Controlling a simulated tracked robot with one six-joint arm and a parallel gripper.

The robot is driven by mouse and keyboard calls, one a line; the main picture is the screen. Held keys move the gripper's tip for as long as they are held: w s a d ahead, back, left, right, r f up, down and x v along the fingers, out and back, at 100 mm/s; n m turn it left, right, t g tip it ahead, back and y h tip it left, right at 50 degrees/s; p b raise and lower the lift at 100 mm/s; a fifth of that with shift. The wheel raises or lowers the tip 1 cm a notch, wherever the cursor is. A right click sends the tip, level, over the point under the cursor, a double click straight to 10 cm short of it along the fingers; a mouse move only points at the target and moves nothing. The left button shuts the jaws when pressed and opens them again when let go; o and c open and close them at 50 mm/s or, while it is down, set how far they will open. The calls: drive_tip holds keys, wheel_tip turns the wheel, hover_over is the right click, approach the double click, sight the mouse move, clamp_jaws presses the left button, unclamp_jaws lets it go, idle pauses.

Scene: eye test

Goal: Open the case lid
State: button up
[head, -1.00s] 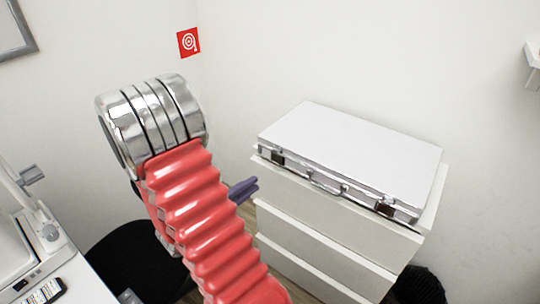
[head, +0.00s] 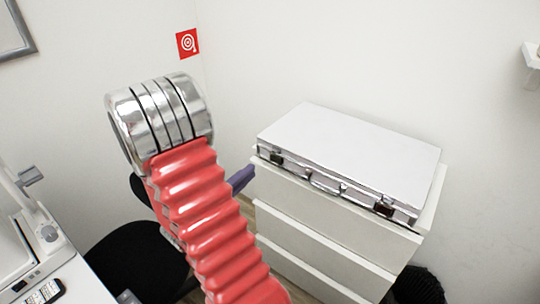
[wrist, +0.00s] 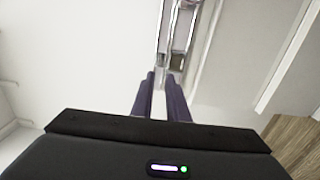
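A closed silver-white case (head: 350,148) lies flat on a white drawer cabinet, its lid down. Its front side shows a handle (head: 325,184), a left latch (head: 276,157) and a right latch (head: 384,208). My gripper (wrist: 159,77) has two purple fingers, apart with a narrow empty gap between them. In the head view, a purple finger (head: 241,179) shows just left of the cabinet's front left corner; my arm hides the rest. In the wrist view, the case's metal front (wrist: 181,38) is beyond the fingertips, with no visible contact.
The white drawer cabinet (head: 330,239) stands against the wall. A black chair (head: 130,262) is at the lower left, beside a white desk (head: 80,286). A dark basket (head: 416,286) stands at the cabinet's lower right. The space above the case is clear.

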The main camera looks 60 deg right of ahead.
sight(276, 150)
drive_tip(key=d, duration=0.8)
drive_tip(key=s+d, duration=0.1)
drive_tip(key=d, duration=0.2)
drive_tip(key=shift+d, duration=0.4)
drive_tip(key=shift+c, duration=0.3)
drive_tip(key=shift+s, duration=0.1)
clamp_jaws()
drive_tip(key=shift+f, duration=0.15)
idle(0.5)
drive_tip(key=shift+a, duration=0.1)
